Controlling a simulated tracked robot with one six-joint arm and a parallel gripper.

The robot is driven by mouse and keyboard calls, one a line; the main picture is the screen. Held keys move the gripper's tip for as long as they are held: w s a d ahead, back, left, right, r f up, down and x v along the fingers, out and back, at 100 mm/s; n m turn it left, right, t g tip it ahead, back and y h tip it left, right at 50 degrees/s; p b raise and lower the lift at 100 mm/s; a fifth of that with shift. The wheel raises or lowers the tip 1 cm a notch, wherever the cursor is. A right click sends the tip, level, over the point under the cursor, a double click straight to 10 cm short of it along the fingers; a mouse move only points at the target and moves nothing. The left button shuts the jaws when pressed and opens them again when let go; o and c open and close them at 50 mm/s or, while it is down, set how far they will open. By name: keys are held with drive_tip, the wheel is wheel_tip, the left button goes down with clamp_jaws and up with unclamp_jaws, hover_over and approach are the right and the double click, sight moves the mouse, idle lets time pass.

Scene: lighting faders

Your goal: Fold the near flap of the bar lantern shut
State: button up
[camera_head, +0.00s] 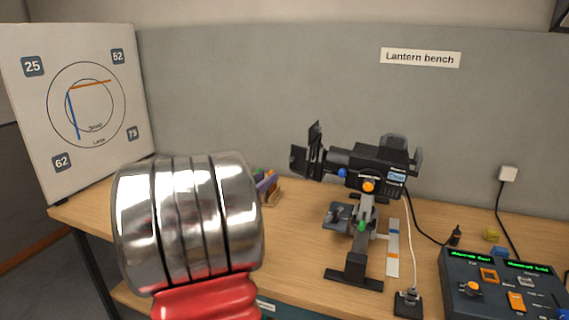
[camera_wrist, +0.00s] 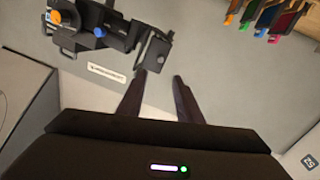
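The black bar lantern (camera_head: 380,165) stands on its stand on the bench in the head view, its front facing left. Dark flaps (camera_head: 312,150) stick out at that front end, spread open; I cannot tell for certain which is the near one. In the wrist view the lantern (camera_wrist: 90,28) is at the upper left, with a dark flap (camera_wrist: 155,50) at its right end. My gripper (camera_wrist: 159,76) is open, with nothing between its fingers. The left fingertip lies just below the flap in the picture; I cannot tell whether they touch. The head view does not show my gripper's fingers.
My silver and red arm covers the left front of the bench (camera_head: 300,235) in the head view. A rack of coloured pieces (camera_head: 268,188) stands behind it, also in the wrist view (camera_wrist: 270,15). A control desk (camera_head: 505,285) is at right, a dial board (camera_head: 85,150) at left.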

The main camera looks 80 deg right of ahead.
sight(290, 160)
drive_tip(key=x, duration=1.3)
drive_tip(key=shift+d, duration=0.4)
drive_tip(key=shift+c, duration=0.4)
clamp_jaws()
drive_tip(key=shift+d, duration=0.1)
